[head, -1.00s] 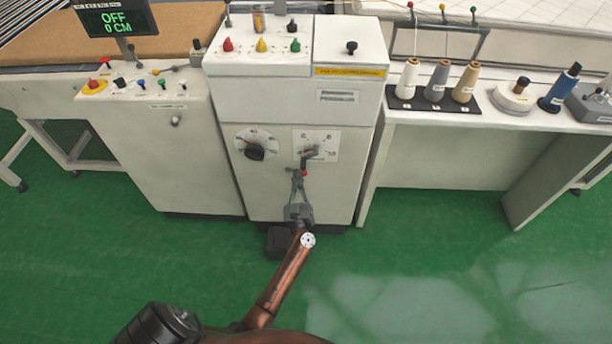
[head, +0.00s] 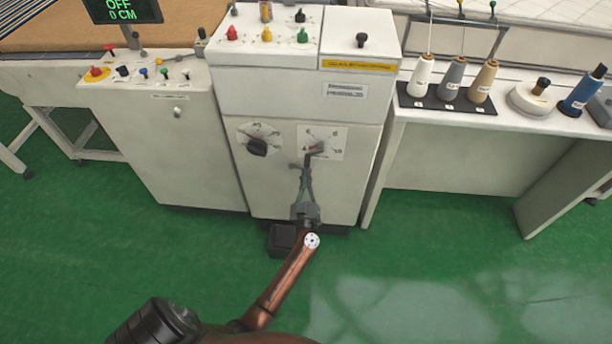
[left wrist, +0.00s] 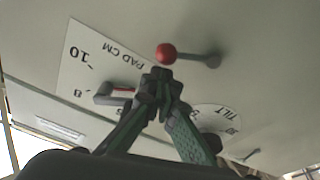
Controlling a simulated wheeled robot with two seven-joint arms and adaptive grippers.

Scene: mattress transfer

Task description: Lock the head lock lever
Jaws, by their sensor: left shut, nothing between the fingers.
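A short grey lever (left wrist: 192,58) with a red ball knob (left wrist: 165,54) sticks out from the machine's front panel in the left wrist view. I take it for the head lock lever; no label for it is readable. My left gripper (left wrist: 162,84) has its fingertips together, empty, right by the red knob; I cannot tell whether they touch it. In the head view my left gripper (head: 306,168) is in front of the panel below the pad dial (head: 316,148). The red knob does not show there; a small grey piece (head: 293,166) shows left of the fingers. My right gripper is not in view.
The tilt dial (head: 257,146) sits left of the gripper on the white machine cabinet (head: 285,190). Coloured knobs stand on its top. A table (head: 450,122) with thread cones (head: 420,76) is on the right. A display (head: 122,10) reads OFF, 0 CM. The green floor in front is open.

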